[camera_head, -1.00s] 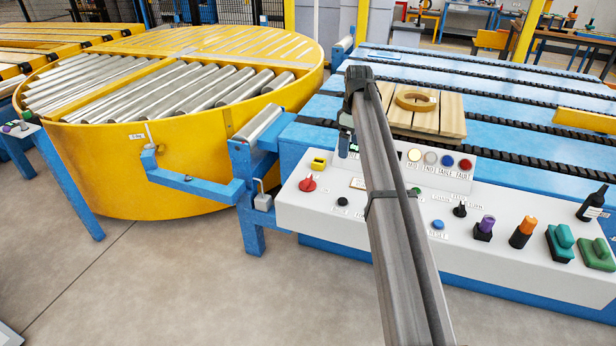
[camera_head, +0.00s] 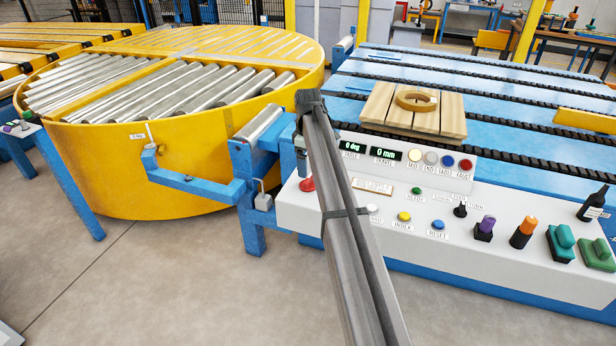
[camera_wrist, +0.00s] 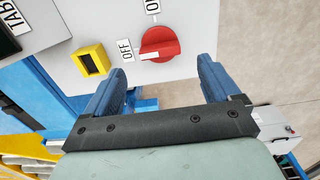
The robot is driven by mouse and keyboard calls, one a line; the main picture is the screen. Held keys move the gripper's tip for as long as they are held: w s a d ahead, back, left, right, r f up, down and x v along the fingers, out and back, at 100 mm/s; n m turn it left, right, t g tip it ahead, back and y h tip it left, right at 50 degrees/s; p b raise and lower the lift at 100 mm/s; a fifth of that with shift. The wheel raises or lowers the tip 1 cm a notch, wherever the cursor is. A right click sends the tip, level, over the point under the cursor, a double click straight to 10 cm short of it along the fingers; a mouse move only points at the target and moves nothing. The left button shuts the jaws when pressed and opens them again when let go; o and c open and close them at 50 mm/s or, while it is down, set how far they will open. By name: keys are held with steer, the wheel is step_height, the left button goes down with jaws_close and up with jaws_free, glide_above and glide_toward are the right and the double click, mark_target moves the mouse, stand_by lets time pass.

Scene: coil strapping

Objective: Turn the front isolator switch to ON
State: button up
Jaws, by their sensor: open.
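The red isolator switch (camera_wrist: 160,42) is a round knob on the pale panel in the wrist view. Its white pointer mark is turned toward the OFF label (camera_wrist: 125,50); another label (camera_wrist: 152,5), partly cut off, sits above the knob. In the head view the red knob (camera_head: 307,184) shows beside my arm, partly hidden by it. My gripper (camera_wrist: 160,82) is open and empty, its two blue fingers apart. The knob lies just beyond the fingertips, roughly between them in the picture, not gripped. In the head view my gripper (camera_head: 301,160) is above the panel's left end, largely covered by the arm.
A yellow square-framed part (camera_wrist: 92,60) sits on the panel left of the knob. The control panel (camera_head: 340,222) carries several buttons, lamps and knobs to the right. A blue bracket arm (camera_head: 195,183) and yellow turntable (camera_head: 100,165) stand to the left.

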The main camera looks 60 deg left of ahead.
mark_target(308, 182)
steer(key=shift+f, duration=3)
steer(key=c, duration=1.1)
